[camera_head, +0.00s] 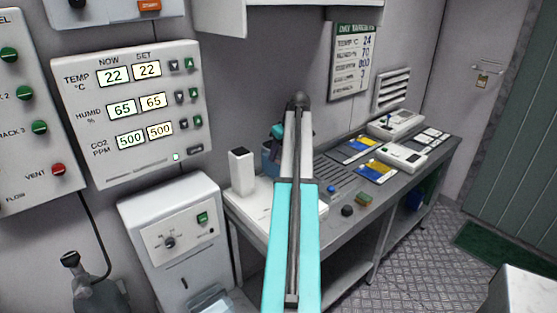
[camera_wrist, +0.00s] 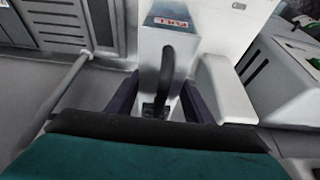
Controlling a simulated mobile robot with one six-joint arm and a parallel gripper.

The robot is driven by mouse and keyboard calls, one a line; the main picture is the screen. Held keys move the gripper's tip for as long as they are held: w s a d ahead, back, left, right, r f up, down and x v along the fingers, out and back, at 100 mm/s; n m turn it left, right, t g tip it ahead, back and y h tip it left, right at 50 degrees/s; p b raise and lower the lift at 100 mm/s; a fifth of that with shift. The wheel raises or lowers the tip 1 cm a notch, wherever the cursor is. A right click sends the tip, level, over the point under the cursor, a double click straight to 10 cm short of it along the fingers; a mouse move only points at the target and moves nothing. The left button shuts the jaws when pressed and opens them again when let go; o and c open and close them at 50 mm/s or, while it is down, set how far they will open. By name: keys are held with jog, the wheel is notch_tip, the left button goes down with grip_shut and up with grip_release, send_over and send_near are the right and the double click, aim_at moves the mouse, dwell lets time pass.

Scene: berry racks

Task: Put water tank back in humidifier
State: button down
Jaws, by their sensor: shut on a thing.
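My gripper (camera_wrist: 160,108) is shut on the dark upright handle of a pale grey box with a red label, which looks like the water tank (camera_wrist: 155,48). The dark fingers lie on either side of the handle. In the head view, my gripper (camera_head: 277,133) is partly hidden by my cyan arm. A bluish part of the tank (camera_head: 268,160) shows below it. A white unit with an upright block (camera_head: 242,173) stands left of it on the bench. I cannot tell whether this unit is the humidifier, or whether the tank touches it.
A white floor cabinet (camera_head: 180,215) with a dial and green switch stands left of the bench (camera_head: 350,222). Bench items include a slotted panel (camera_head: 338,178) and white instruments (camera_head: 403,157). A control panel (camera_head: 140,112) hangs on the wall.

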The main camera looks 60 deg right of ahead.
jog(key=shift+w+d+r, duration=0.1)
jog(key=shift+r, duration=0.05)
jog(key=shift+w+d, duration=0.25)
jog(key=shift+w, duration=0.3)
jog(key=shift+f+p, duration=0.8)
jog(key=shift+f, duration=1.05)
jog(key=c, duration=0.9)
grip_release()
jog(key=shift+s+a+f, duration=0.1)
jog(key=shift+f, duration=0.05)
jog(key=shift+r, duration=0.2)
jog(key=shift+b+v, duration=1.15)
jog(key=shift+v, duration=4.75)
